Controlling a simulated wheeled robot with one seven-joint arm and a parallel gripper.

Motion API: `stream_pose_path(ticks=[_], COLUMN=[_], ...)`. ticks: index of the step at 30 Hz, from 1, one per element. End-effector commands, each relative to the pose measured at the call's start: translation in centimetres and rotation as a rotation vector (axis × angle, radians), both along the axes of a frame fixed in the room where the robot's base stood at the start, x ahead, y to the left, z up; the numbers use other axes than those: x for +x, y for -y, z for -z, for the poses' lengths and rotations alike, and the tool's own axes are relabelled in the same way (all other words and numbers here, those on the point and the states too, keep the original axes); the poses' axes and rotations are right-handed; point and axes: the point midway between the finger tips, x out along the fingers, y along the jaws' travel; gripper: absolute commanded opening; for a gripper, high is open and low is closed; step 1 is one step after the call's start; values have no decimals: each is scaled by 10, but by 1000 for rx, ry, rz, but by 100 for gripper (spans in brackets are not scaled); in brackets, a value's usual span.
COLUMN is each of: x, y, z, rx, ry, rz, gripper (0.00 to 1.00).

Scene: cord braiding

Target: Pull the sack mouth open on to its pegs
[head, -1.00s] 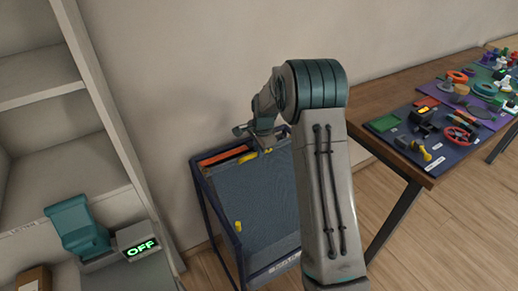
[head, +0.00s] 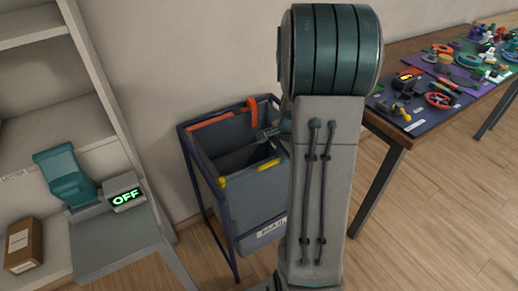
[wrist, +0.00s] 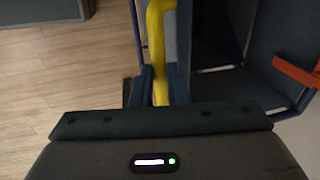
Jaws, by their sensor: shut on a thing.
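The dark blue sack (head: 259,191) hangs in a blue metal frame (head: 190,157), with a partly hidden "MAIL" label low on its front. Its mouth stands open and I see into its dark inside. Orange trim (head: 209,120) runs along the back rim. Yellow pieces show at the near rim (head: 268,164) and near left corner (head: 222,182); I cannot tell which are pegs. My gripper (wrist: 157,92) is shut on a yellow bar (wrist: 157,40) beside the open mouth. In the head view my arm hides part of the gripper and the sack's right side.
A shelf unit at the left holds a teal device (head: 66,178), a box reading OFF (head: 125,197) and a brown carton (head: 24,246). A wooden table (head: 408,128) with many small parts stands at the right. Wall is close behind the sack; floor in front is clear.

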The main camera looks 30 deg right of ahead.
Motion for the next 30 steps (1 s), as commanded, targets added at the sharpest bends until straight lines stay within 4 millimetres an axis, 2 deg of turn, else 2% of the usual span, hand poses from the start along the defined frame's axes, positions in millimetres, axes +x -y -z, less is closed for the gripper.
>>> stream_pose_path(ticks=[4,14,15,17,18,26,30], x=[-11,-14,-14,-14,-13,-12,-13], y=[7,8,8,8,8,7,7], z=[-1,0,0,0,0,-1,-13], rx=[3,2,2,3,3,1,0], ry=[0,-3,-4,-4,-4,-1,1], rz=[17,20,19,19,19,15,14], gripper=[0,0,17,34,36,36,36])
